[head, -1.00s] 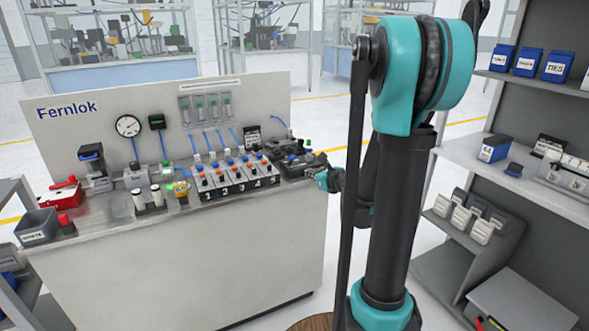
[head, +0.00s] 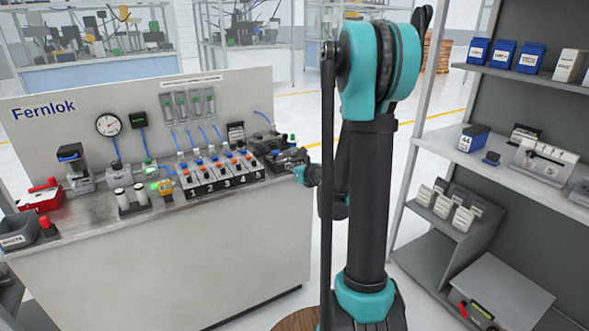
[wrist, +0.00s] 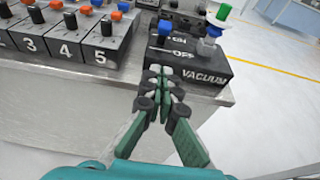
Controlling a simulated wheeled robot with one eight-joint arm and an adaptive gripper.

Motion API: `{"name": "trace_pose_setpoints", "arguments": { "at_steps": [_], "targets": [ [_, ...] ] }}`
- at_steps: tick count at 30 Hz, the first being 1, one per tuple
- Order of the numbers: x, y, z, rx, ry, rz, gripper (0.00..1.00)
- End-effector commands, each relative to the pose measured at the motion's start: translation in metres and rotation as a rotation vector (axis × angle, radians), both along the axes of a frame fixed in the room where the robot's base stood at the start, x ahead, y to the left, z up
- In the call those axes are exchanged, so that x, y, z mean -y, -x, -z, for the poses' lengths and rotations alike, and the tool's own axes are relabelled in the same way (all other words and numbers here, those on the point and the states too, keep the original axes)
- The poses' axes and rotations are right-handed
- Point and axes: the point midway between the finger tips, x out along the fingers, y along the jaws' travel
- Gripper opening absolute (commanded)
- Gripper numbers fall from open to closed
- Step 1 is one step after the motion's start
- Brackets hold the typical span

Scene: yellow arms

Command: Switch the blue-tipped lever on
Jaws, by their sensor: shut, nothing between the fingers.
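The blue-tipped lever (wrist: 164,29) stands on the black box marked VACUUM (wrist: 205,74) in the wrist view. ON and OFF labels lie beside it; I cannot tell for certain at which label the lever rests. In the head view the vacuum box (head: 286,157) is at the right end of the bench, and the lever is too small to make out. My gripper (wrist: 160,72) is shut and empty. Its fingertips appear just in front of the box, below the lever in the picture. I cannot tell if they touch the box.
A row of numbered black blocks (wrist: 70,50) with orange-tipped levers is left of the box. A white, blue and green fitting (wrist: 211,30) rises from the box's right side. The bench edge (wrist: 225,98) runs below it. A grey shelf unit (head: 470,150) stands right in the head view.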

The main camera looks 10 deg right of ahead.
Motion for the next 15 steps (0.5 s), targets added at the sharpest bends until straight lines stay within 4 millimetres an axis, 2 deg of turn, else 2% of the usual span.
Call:
{"name": "trace_pose_setpoints", "arguments": {
  "at_steps": [8,15],
  "targets": [
    [-0.016,-0.047,0.015,0.0,-0.001,-0.002,0.0],
    [-0.024,-0.071,-0.001,0.0,0.0,-0.001,0.0]
  ]
}}
